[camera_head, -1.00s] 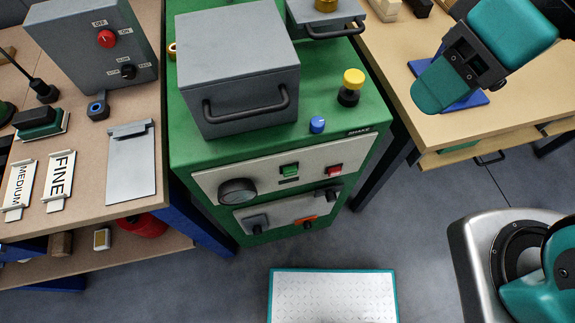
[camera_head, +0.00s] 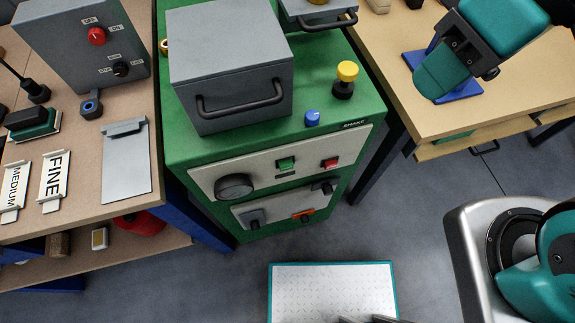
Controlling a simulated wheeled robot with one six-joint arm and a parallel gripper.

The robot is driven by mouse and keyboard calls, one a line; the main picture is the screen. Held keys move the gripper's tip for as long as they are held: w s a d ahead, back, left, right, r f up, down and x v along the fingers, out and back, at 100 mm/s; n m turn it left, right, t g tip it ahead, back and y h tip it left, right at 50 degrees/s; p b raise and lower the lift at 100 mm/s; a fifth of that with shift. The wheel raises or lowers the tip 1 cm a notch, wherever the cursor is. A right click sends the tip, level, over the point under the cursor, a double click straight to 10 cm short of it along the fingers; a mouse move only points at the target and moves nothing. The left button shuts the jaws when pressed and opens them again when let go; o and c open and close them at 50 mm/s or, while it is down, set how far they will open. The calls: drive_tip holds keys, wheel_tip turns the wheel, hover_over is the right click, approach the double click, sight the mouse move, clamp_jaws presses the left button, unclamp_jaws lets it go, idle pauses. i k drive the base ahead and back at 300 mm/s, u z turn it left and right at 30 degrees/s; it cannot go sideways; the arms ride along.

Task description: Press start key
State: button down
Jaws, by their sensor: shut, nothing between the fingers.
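A green key (camera_head: 286,164), which I take as the start key, sits on the pale upper front panel of the green machine (camera_head: 205,151). A red key (camera_head: 330,163) is to its right and a black round knob (camera_head: 234,187) to its left. The keys' lettering is too small to read. Dark tips that look like my gripper (camera_head: 368,320) just show at the bottom edge, over the front of the light floor plate. They are shut and empty, well below the green key in the picture and apart from it. The rest of the gripper is out of view.
A grey box with a handle (camera_head: 230,70), a blue button (camera_head: 312,118) and a yellow-topped knob (camera_head: 346,78) stand on the machine. A lower panel (camera_head: 275,212) has more controls. Tables flank the machine. A teal-edged plate (camera_head: 330,285) lies in front; the floor between is clear.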

sight(288, 164)
drive_tip(key=z, duration=2.35)
drive_tip(key=k, duration=2.35)
drive_tip(key=u, duration=1.6)
